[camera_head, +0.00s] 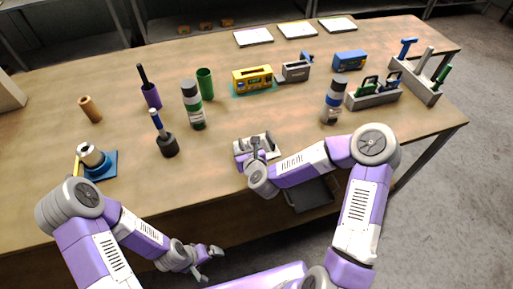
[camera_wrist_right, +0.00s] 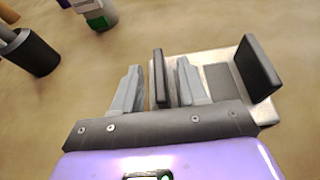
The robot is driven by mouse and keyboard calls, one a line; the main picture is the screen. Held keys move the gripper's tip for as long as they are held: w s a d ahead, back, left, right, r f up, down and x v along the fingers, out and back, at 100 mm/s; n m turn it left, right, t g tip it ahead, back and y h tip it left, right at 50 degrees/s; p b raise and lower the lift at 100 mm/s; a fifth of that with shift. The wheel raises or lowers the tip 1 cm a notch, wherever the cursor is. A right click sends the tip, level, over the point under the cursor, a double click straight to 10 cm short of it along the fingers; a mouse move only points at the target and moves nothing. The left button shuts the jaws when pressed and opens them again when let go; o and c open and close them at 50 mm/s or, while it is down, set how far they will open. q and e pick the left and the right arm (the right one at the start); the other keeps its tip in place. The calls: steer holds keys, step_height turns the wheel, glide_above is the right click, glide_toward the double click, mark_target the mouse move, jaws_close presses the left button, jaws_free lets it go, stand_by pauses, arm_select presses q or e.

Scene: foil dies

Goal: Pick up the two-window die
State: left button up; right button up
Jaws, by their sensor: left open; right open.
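I cannot tell for sure which thing is the two-window die. A yellow block (camera_head: 252,80) with dark openings stands on a teal pad, beside a grey-and-dark block (camera_head: 296,71) and a blue block (camera_head: 350,60). My right gripper (camera_head: 256,148) is open and low over a pale fixture (camera_head: 268,140) near the table's front. In the right wrist view, its fingers (camera_wrist_right: 160,88) straddle a dark upright plate (camera_wrist_right: 158,70), apparently without gripping it; a second dark plate (camera_wrist_right: 259,67) stands at the fixture's right. My left gripper (camera_head: 210,263) is open and empty, in front of the table.
A green-banded bottle (camera_head: 193,105), a green cup (camera_head: 205,84) and a dark pot (camera_head: 168,147) stand left of centre. A blue-banded bottle (camera_head: 333,101) and a grey tool rack (camera_head: 373,98) are at right. White panels (camera_head: 297,30) lie at the back.

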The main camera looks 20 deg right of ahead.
steer(key=shift+x, duration=0.8)
steer(key=shift+c, duration=0.4)
jaws_close()
steer(key=shift+r, duration=0.15)
